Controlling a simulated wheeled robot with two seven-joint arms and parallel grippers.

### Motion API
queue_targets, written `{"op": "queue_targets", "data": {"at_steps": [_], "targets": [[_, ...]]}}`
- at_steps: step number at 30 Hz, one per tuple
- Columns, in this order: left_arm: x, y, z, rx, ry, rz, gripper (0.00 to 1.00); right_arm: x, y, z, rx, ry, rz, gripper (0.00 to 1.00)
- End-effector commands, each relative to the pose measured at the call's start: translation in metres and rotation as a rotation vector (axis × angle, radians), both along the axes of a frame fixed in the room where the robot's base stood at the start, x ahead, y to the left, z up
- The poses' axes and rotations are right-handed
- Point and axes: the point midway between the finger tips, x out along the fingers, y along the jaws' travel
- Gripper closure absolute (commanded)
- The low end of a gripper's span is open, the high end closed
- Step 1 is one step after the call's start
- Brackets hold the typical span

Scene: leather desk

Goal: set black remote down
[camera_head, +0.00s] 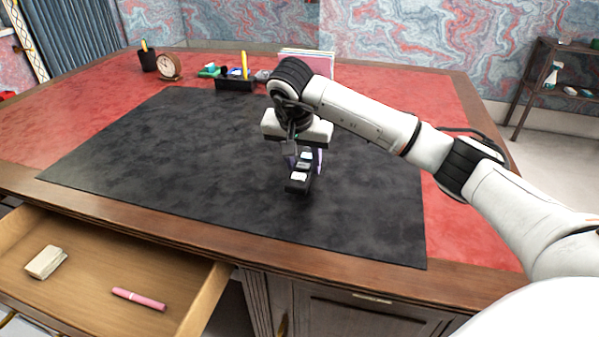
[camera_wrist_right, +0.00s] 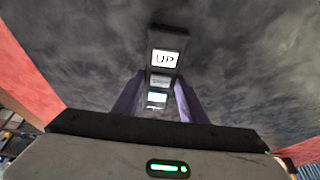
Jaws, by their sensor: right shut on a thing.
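The black remote (camera_head: 297,186) has light buttons along its face and is held by my right gripper (camera_head: 304,160) over the black desk mat (camera_head: 180,150). The remote also shows in the right wrist view (camera_wrist_right: 167,40), where a white button reads "UP". The two purple fingers of my right gripper (camera_wrist_right: 157,98) sit on either side of the remote, shut on it. Its far end sticks out beyond the fingers. I cannot tell whether its underside touches the mat. My left gripper is not in view.
An open drawer (camera_head: 90,268) at the front left holds a beige block (camera_head: 45,262) and a pink pen (camera_head: 139,299). A clock (camera_head: 169,66), a pen cup (camera_head: 148,60) and a black organizer (camera_head: 235,84) stand at the back. The mat around the remote is clear.

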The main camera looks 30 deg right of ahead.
Motion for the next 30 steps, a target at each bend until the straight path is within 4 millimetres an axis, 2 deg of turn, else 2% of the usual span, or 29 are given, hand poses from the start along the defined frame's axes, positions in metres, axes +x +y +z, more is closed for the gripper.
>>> {"op": "queue_targets", "data": {"at_steps": [7,18,19,21,30], "targets": [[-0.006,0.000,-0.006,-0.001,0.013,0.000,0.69,-0.001,0.000,-0.033,0.000,0.001,0.000,0.87],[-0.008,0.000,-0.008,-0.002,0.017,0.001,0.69,0.000,0.000,-0.038,-0.001,-0.001,0.000,0.87],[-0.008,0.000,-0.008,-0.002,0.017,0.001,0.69,0.000,0.000,-0.037,0.000,0.000,0.001,0.56],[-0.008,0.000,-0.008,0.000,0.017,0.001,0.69,0.000,0.000,-0.037,0.000,0.000,0.000,0.45],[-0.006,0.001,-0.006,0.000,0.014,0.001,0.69,0.000,0.000,-0.036,0.000,0.000,0.000,0.43]]}}
